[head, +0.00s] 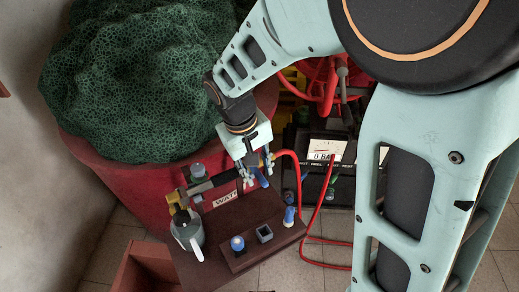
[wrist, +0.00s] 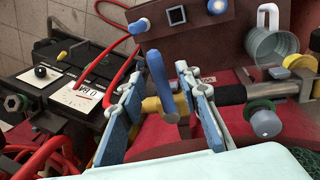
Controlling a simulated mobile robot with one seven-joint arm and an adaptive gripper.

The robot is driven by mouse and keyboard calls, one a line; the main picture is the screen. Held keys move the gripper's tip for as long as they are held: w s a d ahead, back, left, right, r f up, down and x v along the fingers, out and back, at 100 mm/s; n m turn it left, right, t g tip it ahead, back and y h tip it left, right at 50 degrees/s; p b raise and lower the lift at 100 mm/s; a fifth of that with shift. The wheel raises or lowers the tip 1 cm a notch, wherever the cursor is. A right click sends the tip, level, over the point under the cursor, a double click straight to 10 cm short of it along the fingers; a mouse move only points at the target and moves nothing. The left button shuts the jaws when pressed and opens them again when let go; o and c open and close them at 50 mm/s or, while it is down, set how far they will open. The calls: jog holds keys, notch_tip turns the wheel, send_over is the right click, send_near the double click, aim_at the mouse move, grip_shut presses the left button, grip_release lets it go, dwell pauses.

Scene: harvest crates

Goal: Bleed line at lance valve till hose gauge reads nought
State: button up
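The lance (head: 212,184) lies across a dark red stand, with a black grip and brass fittings. Its valve has a blue lever (wrist: 158,78) on a yellow body (wrist: 152,106). My gripper (head: 257,172) is open, with one finger on each side of the lever; in the wrist view (wrist: 160,92) gaps show between lever and fingers. The red hose (head: 297,175) runs from near the valve toward a dark machine. The hose gauge (head: 326,150) has a white face where "0 BA" is legible; the wrist view shows it at a slant (wrist: 82,97). Its needle is hard to make out.
A grey cup (head: 188,235) stands below the lance's brass end. Blue knobs (head: 237,243) and a square socket (head: 264,233) sit on the stand's front block. A large red tub (head: 125,178) with green netting (head: 130,75) is behind. Tiled floor is free in front.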

notch_tip(320, 180, up, 11)
jog(key=s+a, duration=0.1)
jog(key=a, duration=0.1)
jog(key=shift+s, duration=0.1)
